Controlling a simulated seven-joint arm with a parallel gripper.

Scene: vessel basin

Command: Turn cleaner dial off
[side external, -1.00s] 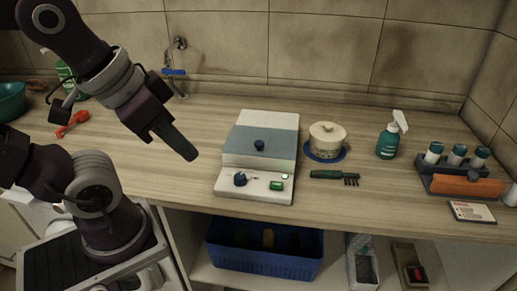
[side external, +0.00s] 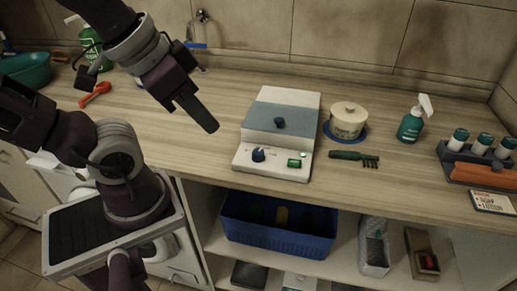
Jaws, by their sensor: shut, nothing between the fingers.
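The cleaner (side external: 282,128) is a white and grey-blue box on the wooden counter, near the middle of the side external view. A dark blue dial (side external: 258,155) sits at the left of its white front panel. A green button (side external: 294,162) and a small lit green light (side external: 304,154) are to the right of the dial. A dark round knob (side external: 279,122) stands on the grey-blue top. My gripper (side external: 212,126) is shut and empty, above the counter to the left of the cleaner, apart from it. The dial's exact pointing is too small to tell.
A bottle rack (side external: 478,160) is farther right. A blue basket (side external: 277,228) is on the shelf below.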

